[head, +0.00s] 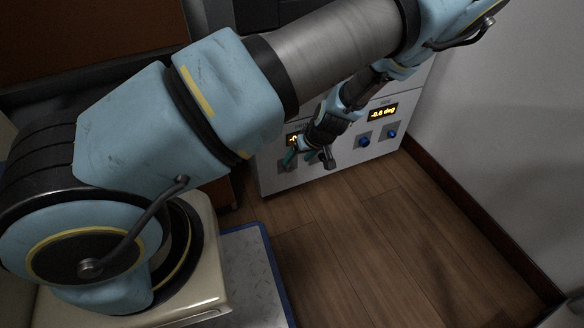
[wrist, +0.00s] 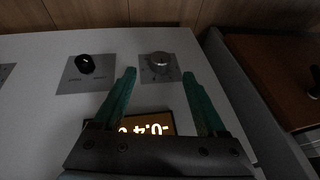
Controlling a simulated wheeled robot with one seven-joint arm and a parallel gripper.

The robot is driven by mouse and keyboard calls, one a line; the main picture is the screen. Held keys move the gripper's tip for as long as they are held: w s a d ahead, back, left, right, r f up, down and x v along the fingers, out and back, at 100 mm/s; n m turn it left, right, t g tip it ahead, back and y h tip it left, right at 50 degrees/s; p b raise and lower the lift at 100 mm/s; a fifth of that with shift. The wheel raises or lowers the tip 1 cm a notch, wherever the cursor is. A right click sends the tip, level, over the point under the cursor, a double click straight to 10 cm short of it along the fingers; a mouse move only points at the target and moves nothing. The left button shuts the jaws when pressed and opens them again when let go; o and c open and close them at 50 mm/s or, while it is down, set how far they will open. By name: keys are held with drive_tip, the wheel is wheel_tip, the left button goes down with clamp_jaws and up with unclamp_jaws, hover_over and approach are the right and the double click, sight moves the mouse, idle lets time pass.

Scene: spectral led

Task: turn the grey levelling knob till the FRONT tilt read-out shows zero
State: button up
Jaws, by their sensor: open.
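The grey levelling knob (wrist: 160,62) is on a small grey plate on the white panel, in the wrist view. My gripper (wrist: 159,73) is open, its teal fingertips just short of the knob and on either side of it, with no contact visible. Below the knob a lit amber read-out (wrist: 158,127) appears upside down and seems to show -0.4, partly covered by my gripper. In the head view my gripper (head: 301,156) is at the panel's left part and largely covers that read-out (head: 292,140). I cannot read the FRONT label.
A black knob (wrist: 85,63) is on a plate left of the grey knob in the wrist view. In the head view a second read-out (head: 383,112) shows -0.6 deg, above two blue knobs (head: 364,142) (head: 392,134). Wooden floor (head: 330,240) before the panel is clear; a wall is at right.

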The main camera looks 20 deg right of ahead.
sight(291, 167)
drive_tip(key=b+x, duration=0.2)
drive_tip(key=x, duration=0.4)
drive_tip(key=shift+w+a+f, duration=0.1)
drive_tip(key=shift+f, duration=0.2)
clamp_jaws()
